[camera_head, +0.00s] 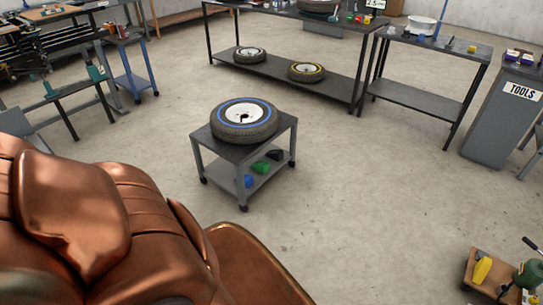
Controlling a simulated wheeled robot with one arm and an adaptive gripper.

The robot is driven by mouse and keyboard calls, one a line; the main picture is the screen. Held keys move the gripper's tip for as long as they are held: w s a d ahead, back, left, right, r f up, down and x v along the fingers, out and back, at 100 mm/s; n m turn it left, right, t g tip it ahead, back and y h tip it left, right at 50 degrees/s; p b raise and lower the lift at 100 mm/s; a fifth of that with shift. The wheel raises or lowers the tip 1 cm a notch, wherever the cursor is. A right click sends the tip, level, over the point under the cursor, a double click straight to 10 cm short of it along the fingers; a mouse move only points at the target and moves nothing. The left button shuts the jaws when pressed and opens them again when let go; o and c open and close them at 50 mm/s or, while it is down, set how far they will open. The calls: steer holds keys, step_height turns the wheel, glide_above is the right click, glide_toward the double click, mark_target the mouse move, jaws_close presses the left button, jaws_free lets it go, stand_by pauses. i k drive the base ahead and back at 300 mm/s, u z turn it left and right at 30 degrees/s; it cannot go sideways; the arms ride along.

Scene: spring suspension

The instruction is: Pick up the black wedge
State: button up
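A small black wedge-like block (274,155) lies on the lower shelf of a grey wheeled cart (198,153) near the middle of the view. It is at the right end of a row, beside a green block (260,168) and a blue block (249,181). It is small and shaded under the cart's top, so its exact shape is hard to tell. A tyre with a blue ring (245,121) lies flat on the cart's top. My gripper is not in view.
A large copper-brown shape (75,215) fills the lower left; I cannot tell what it is. A long dark bench (280,77) with tyres stands behind, and a grey TOOLS cabinet (500,120) at right. An open box (478,285) lies lower right. Floor around the cart's right is clear.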

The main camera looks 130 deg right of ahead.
mark_target(277, 155)
steer(key=z, duration=5.65)
steer(key=i, duration=3.7)
steer(key=u, duration=0.75)
